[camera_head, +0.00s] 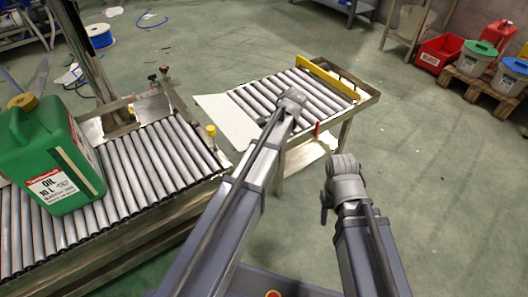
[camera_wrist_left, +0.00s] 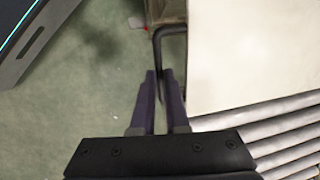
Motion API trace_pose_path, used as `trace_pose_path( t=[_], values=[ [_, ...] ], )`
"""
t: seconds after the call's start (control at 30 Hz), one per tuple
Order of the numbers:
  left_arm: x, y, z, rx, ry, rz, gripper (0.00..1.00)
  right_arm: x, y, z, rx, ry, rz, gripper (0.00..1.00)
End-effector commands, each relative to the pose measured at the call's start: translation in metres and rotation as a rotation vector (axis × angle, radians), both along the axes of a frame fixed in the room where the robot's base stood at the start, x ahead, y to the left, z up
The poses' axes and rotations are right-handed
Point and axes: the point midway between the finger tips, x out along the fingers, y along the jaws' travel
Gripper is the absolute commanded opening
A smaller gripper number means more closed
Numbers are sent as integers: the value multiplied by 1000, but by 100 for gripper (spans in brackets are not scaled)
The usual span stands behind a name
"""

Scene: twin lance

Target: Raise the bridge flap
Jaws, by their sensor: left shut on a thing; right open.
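The bridge flap is a pale flat plate (camera_head: 228,122) at the near left end of the right roller conveyor (camera_head: 285,88), sloping down into the gap. It fills the upper right of the left wrist view (camera_wrist_left: 255,50). A bent black handle (camera_wrist_left: 157,42) runs beside its edge. My left gripper (camera_wrist_left: 159,76) is shut on this handle; in the head view its wrist hides the jaws. My right gripper (camera_head: 327,203) is open, apart from the conveyors, low at the centre right; its fingers hardly show.
A green oil canister (camera_head: 52,160) stands on the left roller conveyor (camera_head: 150,165). A yellow stop bar (camera_head: 325,75) crosses the far end of the right conveyor. A red crate (camera_head: 440,52) and several containers on a pallet stand at the back right. The floor at right is clear.

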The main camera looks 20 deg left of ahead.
Motion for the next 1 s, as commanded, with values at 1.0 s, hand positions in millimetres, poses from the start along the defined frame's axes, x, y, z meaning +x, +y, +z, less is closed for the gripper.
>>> trace_pose_path(
  t=[1.0],
  values=[
    [16, -12, 19, 174, 221, -4, 0, 0, 0, -9, 0, -1, 0, 50]
  ],
)
